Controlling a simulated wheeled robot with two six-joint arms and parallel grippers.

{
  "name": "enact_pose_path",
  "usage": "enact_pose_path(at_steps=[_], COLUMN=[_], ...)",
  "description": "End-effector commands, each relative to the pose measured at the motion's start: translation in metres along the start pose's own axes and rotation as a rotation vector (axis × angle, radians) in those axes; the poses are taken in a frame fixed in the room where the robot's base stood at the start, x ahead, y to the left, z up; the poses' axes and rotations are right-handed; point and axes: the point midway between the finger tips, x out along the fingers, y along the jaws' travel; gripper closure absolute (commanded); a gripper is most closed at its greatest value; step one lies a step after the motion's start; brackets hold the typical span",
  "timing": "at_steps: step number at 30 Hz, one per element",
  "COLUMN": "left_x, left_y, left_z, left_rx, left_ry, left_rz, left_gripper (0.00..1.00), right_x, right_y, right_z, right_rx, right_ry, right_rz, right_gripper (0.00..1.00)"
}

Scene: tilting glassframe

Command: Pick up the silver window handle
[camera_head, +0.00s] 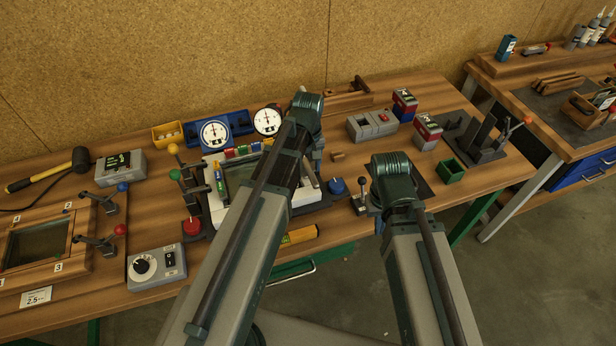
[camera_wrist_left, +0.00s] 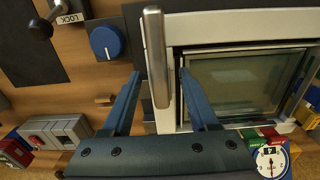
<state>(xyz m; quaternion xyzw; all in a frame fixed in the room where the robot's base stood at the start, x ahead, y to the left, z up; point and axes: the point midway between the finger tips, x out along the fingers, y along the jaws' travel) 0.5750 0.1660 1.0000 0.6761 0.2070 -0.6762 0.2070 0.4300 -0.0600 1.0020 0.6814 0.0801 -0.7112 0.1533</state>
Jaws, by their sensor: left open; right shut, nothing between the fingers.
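The silver window handle (camera_wrist_left: 156,55) is a slim upright bar at the edge of the white window frame (camera_wrist_left: 183,28) in the left wrist view. My left gripper (camera_wrist_left: 159,72) is open, and its two blue fingers appear on either side of the handle's lower part. The handle lies between the fingertips in the picture, with gaps on both sides; I cannot tell its depth between them. In the head view my left arm covers much of the window frame (camera_head: 306,196) and hides the gripper. My right gripper is not visible; only my right arm shows.
A blue knob (camera_wrist_left: 106,43) and a LOCK lever (camera_wrist_left: 40,27) are beside the handle. Coloured blocks (camera_wrist_left: 262,134) and a round gauge (camera_wrist_left: 271,162) are near the frame.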

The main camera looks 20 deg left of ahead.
Motion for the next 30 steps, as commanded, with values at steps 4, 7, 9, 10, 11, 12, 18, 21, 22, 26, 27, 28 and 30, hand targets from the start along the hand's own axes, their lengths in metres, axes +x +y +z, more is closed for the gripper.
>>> enact_pose_path(at_steps=[4,7,9,10,11,12,18,21,22,26,27,28,30], left_x=[0.0109,0.0092,0.0089,0.0089,0.0089,0.0089,0.0089,0.0089,0.0090,0.0089,0.0089,0.0089,0.0089], left_y=[0.0000,0.0000,0.0000,0.0000,0.0000,0.0000,0.0000,0.0000,0.0000,0.0000,0.0000,0.0000,0.0000], left_z=[0.0000,0.0000,0.0000,0.0000,0.0000,0.0000,0.0000,0.0000,0.0000,0.0000,0.0000,0.0000,0.0000], left_rx=[0.000,0.000,0.000,0.000,0.000,0.000,0.000,0.000,0.000,0.000,0.000,0.000,0.000], left_ry=[0.000,0.000,0.000,0.000,0.000,0.000,0.000,0.000,0.000,0.000,0.000,0.000,0.000], left_rz=[0.000,0.000,0.000,0.000,0.000,0.000,0.000,0.000,0.000,0.000,0.000,0.000,0.000], left_gripper=[0.40,0.40,0.40,0.42,0.47,0.54,0.90,1.00,1.00,1.00,1.00,1.00,1.00], right_x=[0.0108,0.0091,0.0089,0.0089,0.0089,0.0089,0.0089,0.0089,0.0089,0.0088,0.0088,0.0088,0.0088], right_y=[-0.0010,-0.0009,-0.0008,-0.0008,-0.0008,-0.0008,-0.0008,-0.0008,-0.0008,-0.0008,-0.0008,-0.0008,-0.0008], right_z=[-0.0006,-0.0005,-0.0005,-0.0005,-0.0005,-0.0005,-0.0005,-0.0005,-0.0005,-0.0005,-0.0005,-0.0005,-0.0005], right_rx=[0.001,0.001,0.001,0.001,0.001,0.001,0.000,0.000,0.000,0.000,0.000,0.000,0.000], right_ry=[0.000,0.000,0.000,0.000,0.000,0.000,0.000,0.000,0.000,0.000,0.000,0.000,0.000], right_rz=[0.000,0.000,0.000,0.000,0.000,0.000,0.000,0.000,0.000,0.000,0.000,0.000,0.000], right_gripper=[1.00,1.00,1.00,1.00,1.00,1.00,1.00,1.00,1.00,1.00,1.00,1.00,1.00])
